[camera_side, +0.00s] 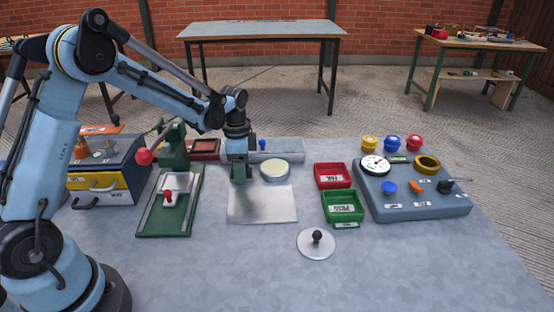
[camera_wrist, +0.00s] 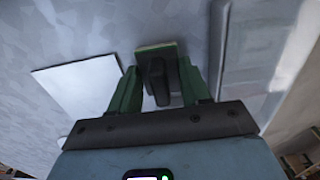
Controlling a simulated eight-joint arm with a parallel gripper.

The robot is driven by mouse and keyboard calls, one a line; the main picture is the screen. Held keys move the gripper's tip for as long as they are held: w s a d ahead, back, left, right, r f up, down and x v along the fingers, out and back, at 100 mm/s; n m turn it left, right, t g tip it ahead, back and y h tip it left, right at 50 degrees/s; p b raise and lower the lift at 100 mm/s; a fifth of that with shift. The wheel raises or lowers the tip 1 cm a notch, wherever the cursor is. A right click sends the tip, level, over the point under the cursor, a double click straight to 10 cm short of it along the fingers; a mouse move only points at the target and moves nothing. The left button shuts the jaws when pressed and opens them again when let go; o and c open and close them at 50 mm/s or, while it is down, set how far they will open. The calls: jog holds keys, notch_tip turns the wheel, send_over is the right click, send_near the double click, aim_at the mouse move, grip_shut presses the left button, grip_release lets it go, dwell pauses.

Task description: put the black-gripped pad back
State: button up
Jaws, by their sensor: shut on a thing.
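My gripper (camera_side: 239,176) is low over the grey table, at the far left edge of the white sheet (camera_side: 262,206). In the wrist view its green fingers (camera_wrist: 159,84) are shut on the black grip of a pad (camera_wrist: 155,46). The pad is a flat block with a pale, green-edged rim beyond the fingertips. In the side view the pad is hidden by the fingers, and I cannot tell whether it touches the table. The white sheet also shows left of the fingers in the wrist view (camera_wrist: 78,92).
A round pale-topped tin (camera_side: 274,170) stands right of my gripper, near a long grey tray (camera_side: 282,145). Red (camera_side: 333,175) and green bins (camera_side: 343,206) stand right. The front table is mostly clear.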

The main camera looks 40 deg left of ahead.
jog(key=o, duration=0.8)
jog(key=shift+f, duration=0.1)
notch_tip(320, 180, up, 12)
jog(key=shift+s+d+r+n+t, duration=0.3)
jog(key=shift+s+d+n+t, duration=1.1)
jog(key=shift+s, duration=1.15)
jog(key=shift+s+d+r+n+t, duration=0.35)
jog(key=shift+s+d+n+t, duration=1)
jog(key=shift+s, duration=1.15)
jog(key=shift+s+d+r+n+t, duration=0.3)
jog(key=shift+s+d+n+t, duration=0.65)
jog(key=shift+s+n, duration=1.2)
jog(key=shift+s+d+m, duration=0.1)
jog(key=shift+s+m, duration=0.3)
